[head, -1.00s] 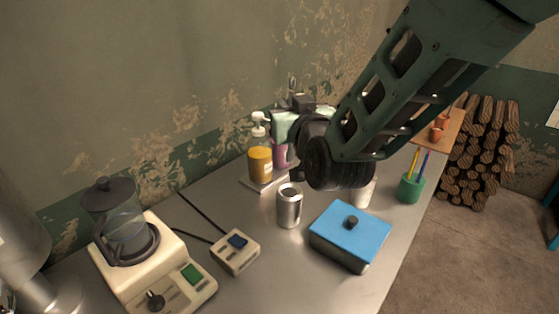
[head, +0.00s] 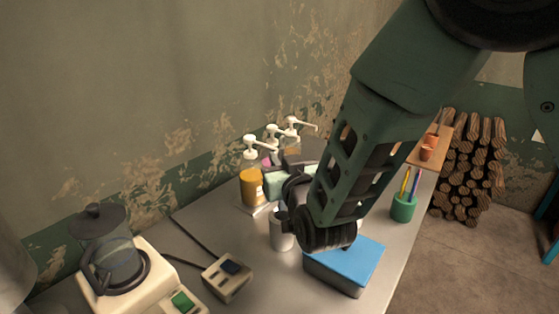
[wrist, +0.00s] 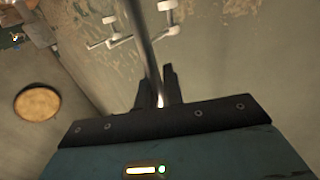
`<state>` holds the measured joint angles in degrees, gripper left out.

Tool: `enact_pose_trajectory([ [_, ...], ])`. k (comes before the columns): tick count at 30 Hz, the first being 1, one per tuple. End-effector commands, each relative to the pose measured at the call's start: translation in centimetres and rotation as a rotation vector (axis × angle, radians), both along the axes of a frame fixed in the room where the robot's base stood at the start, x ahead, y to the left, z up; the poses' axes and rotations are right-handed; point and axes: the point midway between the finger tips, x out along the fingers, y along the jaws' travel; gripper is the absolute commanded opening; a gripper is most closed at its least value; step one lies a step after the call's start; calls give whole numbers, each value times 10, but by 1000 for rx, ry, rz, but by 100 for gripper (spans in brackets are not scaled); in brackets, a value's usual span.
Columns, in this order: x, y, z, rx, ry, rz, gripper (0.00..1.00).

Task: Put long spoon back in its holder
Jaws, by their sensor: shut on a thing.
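In the wrist view, my gripper (wrist: 168,92) is shut on a long, thin metal rod, the long spoon (wrist: 142,35). The rod runs up and away from the fingers and leaves the picture at the top; its far end is out of view. In the head view, the hand is near the pump bottles, and I cannot make out the spoon there. A silver open-topped cup (head: 279,232) stands upright on the table below my wrist, partly hidden by my arm.
Pump bottles, one of them yellow (head: 251,188), stand behind the hand; their white pump heads also show in the wrist view (wrist: 168,22). A blue-lidded box (head: 352,266), green pen cup (head: 403,208), small scale-like device (head: 227,277) and blender (head: 105,250) surround the cup.

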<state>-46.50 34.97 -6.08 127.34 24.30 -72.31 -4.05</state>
Motion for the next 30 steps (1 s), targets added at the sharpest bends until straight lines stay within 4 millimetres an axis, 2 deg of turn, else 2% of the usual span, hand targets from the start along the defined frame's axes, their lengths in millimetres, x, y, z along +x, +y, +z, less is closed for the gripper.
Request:
enact_pose_trajectory([
  [12,0,0,-8,0,0,0,0],
  [13,0,0,-8,0,0,0,14],
  [15,0,0,-8,0,0,0,31],
  [25,0,0,-5,0,0,0,31],
  [30,0,0,9,0,0,0,31],
])
